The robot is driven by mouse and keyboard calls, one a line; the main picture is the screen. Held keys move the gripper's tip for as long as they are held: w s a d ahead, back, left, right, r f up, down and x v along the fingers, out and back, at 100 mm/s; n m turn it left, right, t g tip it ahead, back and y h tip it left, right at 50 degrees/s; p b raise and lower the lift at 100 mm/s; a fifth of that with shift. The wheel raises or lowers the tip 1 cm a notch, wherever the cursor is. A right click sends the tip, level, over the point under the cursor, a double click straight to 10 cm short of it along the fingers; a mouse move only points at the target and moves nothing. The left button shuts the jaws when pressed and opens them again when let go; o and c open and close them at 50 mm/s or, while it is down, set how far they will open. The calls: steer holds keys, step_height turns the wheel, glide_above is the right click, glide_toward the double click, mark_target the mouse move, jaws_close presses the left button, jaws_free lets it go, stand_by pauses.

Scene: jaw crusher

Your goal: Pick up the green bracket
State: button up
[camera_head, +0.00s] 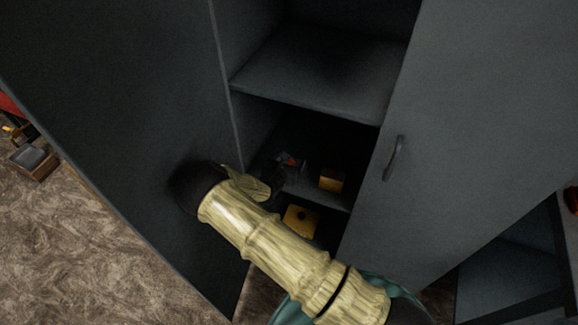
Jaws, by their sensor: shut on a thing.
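My arm reaches from the bottom right into the open dark cabinet. My gripper (284,176) is a small dark shape past the wrist, at the middle shelf space. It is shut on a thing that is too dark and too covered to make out. I cannot make out a green bracket anywhere in this view. A small dark object with red and orange on it (291,160) shows just beyond the gripper. I cannot tell whether the two touch.
A yellow box (332,180) stands right of the gripper on the shelf. A yellow piece with a dark knob (300,221) lies lower. The left door (130,120) and right door (470,130) flank the opening. An upper shelf (320,75) is bare. A brown box (35,163) is far left.

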mark_target(289, 160)
steer(key=shift+w+a, duration=0.1)
steer(key=shift+a, duration=0.05)
steer(key=shift+r, duration=0.15)
steer(key=shift+w+r, duration=0.1)
steer(key=shift+r, duration=0.45)
step_height(289, 160, up, 8)
steer(key=shift+r, duration=0.35)
